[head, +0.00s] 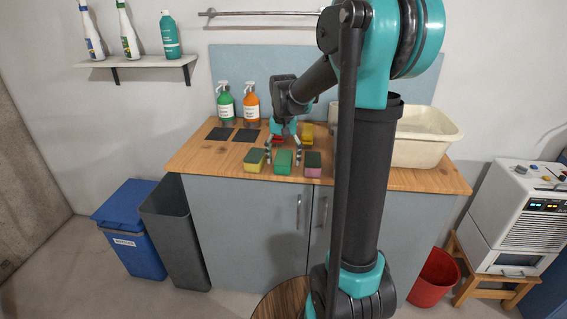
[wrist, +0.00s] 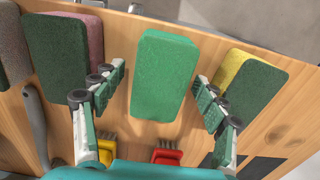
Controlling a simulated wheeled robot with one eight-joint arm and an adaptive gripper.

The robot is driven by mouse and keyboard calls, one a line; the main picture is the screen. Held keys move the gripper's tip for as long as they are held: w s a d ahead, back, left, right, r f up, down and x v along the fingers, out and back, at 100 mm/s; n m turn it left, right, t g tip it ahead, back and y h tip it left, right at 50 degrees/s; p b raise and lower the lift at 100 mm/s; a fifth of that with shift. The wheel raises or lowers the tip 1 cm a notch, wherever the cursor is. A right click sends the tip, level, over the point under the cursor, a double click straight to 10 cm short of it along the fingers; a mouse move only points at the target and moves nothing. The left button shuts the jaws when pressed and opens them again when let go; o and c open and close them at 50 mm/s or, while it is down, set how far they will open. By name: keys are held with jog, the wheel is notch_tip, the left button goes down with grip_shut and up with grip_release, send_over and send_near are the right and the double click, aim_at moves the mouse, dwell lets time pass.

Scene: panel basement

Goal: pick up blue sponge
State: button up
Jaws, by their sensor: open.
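No sponge looks plainly blue; the nearest in colour is a teal-green sponge (head: 284,161), at the middle of a row near the counter's front edge. It also fills the centre of the wrist view (wrist: 163,75). My gripper (head: 283,152) is open above the counter, with its fingers apart on either side of that sponge. In the wrist view, my gripper (wrist: 158,88) shows clear gaps between both fingers and the sponge. A yellow sponge with a dark green top (head: 254,160) lies to its left, and a pink one with a dark green top (head: 313,165) to its right.
Red (wrist: 166,156) and yellow (wrist: 103,146) brushes lie behind the row. Two dark pads (head: 233,135), a green bottle (head: 225,104) and an orange bottle (head: 251,103) are at the back left. A cream basin (head: 425,140) stands right. A greyish sponge (wrist: 12,50) shows far left in the wrist view.

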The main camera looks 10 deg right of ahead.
aim_at(283, 156)
jog(key=c, duration=0.9)
jog(key=shift+r, duration=0.15)
notch_tip(283, 156, up, 20)
jog(key=shift+o, duration=1.4)
jog(key=c, duration=0.5)
jog(key=shift+w+a+f, duration=0.1)
jog(key=shift+f, duration=0.1)
